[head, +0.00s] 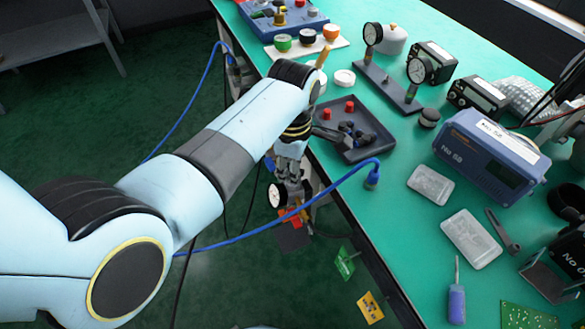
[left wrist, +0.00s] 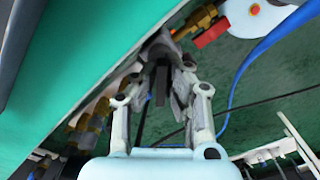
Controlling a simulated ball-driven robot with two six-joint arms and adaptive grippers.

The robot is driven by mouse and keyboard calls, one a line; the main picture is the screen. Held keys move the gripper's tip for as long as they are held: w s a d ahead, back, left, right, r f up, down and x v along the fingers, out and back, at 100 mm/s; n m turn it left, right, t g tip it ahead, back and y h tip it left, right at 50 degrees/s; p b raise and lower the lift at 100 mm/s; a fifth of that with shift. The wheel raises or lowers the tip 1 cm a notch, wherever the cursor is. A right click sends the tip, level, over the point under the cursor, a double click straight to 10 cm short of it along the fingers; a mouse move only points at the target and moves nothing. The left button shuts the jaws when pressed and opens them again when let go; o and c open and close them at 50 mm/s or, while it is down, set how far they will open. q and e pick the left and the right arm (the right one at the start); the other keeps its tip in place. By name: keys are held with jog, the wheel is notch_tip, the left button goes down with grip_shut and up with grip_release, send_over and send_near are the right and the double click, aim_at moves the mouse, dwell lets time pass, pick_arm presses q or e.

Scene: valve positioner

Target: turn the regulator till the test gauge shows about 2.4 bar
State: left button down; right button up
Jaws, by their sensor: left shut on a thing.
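My left gripper (head: 291,182) reaches down past the table's left edge, beside a small white-faced test gauge (head: 277,196). In the left wrist view its fingers (left wrist: 168,88) are closed around a dark grey part (left wrist: 160,48), which looks like the regulator's knob. The fingers hide most of the regulator. A brass fitting (left wrist: 193,25) and a red lever (left wrist: 211,33) sit just beyond it. My right gripper does not show.
A blue hose (head: 325,195) runs from the table edge past the gauge. A dark tray (head: 365,150) with black and red parts lies near that edge. Two gauges on a stand (head: 388,85) and a blue device (head: 485,160) stand on the green table (head: 400,240).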

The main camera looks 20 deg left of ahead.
pick_arm(q)
jog(key=shift+s, duration=0.1)
jog(key=shift+r+m+p, duration=0.1)
jog(key=shift+m+p, duration=0.8)
jog(key=shift+p, duration=0.15)
jog(key=m+p, duration=0.2)
jog(key=shift+m, duration=0.3)
jog(key=m+p, duration=0.2)
jog(key=m, duration=0.1)
jog(key=shift+s, duration=0.1)
jog(key=shift+f+m+p, duration=0.2)
jog(key=shift+m+p, duration=0.25)
jog(key=shift+m, duration=0.95)
jog(key=c, duration=1.5)
grip_release()
jog(key=shift+a, duration=0.1)
jog(key=shift+o, duration=0.5)
